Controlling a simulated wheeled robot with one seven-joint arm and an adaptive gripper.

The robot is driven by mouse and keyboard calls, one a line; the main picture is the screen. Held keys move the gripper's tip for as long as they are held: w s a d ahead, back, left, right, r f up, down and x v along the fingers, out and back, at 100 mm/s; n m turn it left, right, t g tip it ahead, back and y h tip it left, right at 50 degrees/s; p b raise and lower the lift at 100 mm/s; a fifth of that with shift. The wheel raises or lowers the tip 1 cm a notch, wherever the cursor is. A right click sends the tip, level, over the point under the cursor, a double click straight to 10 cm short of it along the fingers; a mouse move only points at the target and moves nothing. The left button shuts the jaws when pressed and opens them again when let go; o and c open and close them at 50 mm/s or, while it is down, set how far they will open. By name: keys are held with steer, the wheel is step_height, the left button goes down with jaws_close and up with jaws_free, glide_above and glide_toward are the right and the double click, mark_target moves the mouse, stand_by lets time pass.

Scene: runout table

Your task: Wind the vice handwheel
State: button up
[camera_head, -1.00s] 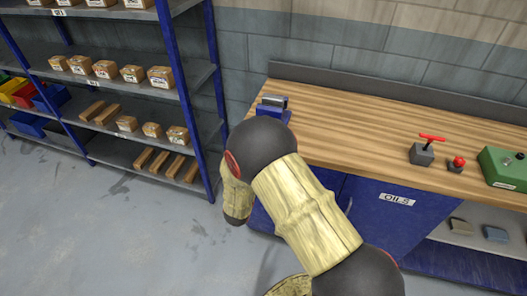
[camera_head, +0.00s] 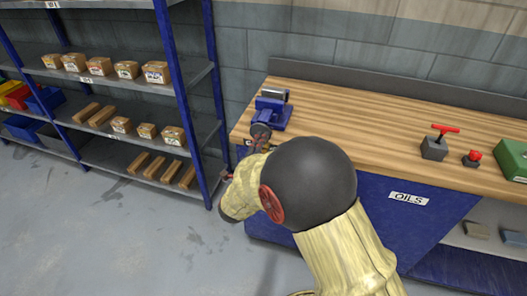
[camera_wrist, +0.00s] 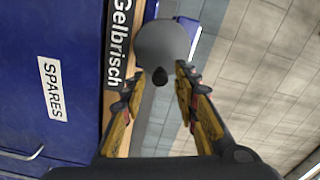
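The blue vice (camera_head: 275,108) stands on the left end of the wooden bench. Its grey round handwheel (camera_head: 260,131) faces the bench's front edge. In the wrist view the handwheel (camera_wrist: 165,42) is a smooth grey disc with a dark knob (camera_wrist: 160,76) at its lower rim. My gripper (camera_wrist: 159,78) is open, with one fingertip on each side of the knob and gaps visible on both sides. Whether the knob lies as deep as the fingertips I cannot tell. In the head view my arm covers much of the gripper and the bench front below the vice.
On the bench (camera_head: 350,115) to the right are a grey block with a red T-handle (camera_head: 435,145), a red button (camera_head: 472,158) and a green box (camera_head: 513,158). A blue shelf rack (camera_head: 185,90) stands close on the left. The bench top between vice and T-handle is clear.

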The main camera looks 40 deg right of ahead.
steer(key=m, duration=1.5)
steer(key=shift+m, duration=0.4)
steer(key=c, duration=0.4)
steer(key=c, duration=0.3)
jaws_close()
steer(key=shift+w+a+r+n+p, duration=0.1)
steer(key=shift+r+n+p, duration=0.15)
steer(key=shift+n, duration=0.6)
steer(key=shift+w+r+n+p, duration=0.1)
steer(key=shift+r+n+p, duration=0.15)
steer(key=shift+n, duration=0.6)
